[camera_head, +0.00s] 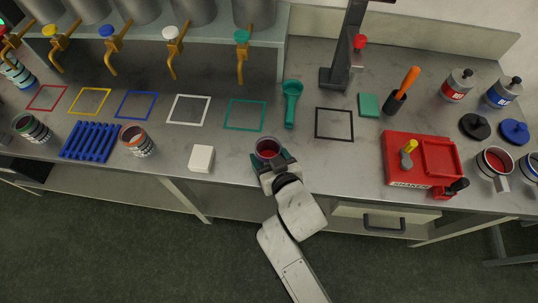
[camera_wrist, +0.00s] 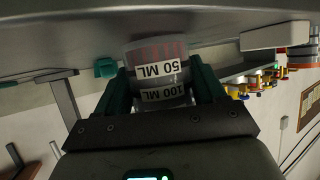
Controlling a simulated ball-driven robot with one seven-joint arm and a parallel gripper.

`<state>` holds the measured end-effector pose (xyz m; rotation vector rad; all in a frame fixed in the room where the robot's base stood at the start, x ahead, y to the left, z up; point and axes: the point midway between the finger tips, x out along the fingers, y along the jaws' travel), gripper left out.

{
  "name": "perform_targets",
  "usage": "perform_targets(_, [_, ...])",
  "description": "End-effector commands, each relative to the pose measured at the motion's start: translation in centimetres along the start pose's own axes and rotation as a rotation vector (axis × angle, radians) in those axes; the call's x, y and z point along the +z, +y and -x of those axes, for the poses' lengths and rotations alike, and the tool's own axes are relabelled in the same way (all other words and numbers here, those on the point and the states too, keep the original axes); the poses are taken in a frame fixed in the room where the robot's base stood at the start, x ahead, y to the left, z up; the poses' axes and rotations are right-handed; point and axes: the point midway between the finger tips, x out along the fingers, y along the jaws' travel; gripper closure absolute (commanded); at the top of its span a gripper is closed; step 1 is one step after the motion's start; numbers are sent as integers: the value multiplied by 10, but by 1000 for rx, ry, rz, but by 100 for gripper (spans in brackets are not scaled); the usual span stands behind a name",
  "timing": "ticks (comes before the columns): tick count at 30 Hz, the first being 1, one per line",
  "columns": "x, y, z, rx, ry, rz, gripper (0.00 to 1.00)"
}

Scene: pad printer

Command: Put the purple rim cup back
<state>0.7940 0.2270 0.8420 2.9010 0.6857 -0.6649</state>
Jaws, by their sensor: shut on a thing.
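The purple rim cup (camera_head: 268,147) is a small clear cup with a purplish rim and red contents, near the counter's front edge in the head view. The wrist view shows the cup (camera_wrist: 155,70) with labels reading 50 ML and 100 ML. My gripper (camera_head: 271,161) is shut on the cup, with a green finger on each side; the wrist view shows my gripper (camera_wrist: 158,92) from behind. I cannot tell whether the cup's base touches the counter.
On the counter (camera_head: 235,175), a white block (camera_head: 201,158) is left of the cup. A green scoop (camera_head: 291,103) and a green outlined square (camera_head: 245,114) are behind it. A black outlined square (camera_head: 334,123) and red shaker (camera_head: 422,163) are to the right. Taps (camera_head: 242,58) hang at the back.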

Motion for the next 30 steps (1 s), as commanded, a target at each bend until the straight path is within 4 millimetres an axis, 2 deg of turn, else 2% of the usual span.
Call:
perform_targets(4, [3, 0, -2, 0, 0, 0, 67])
perform_targets(5, [3, 0, -2, 0, 0, 0, 30])
perform_targets(12, [2, 0, -1, 0, 0, 0, 7])
perform_targets(23, [-1, 0, 2, 0, 0, 0, 5])
perform_targets(26, [0, 0, 14, 0, -1, 0, 5])
perform_targets(30, [1, 0, 41, 0, -1, -1, 5])
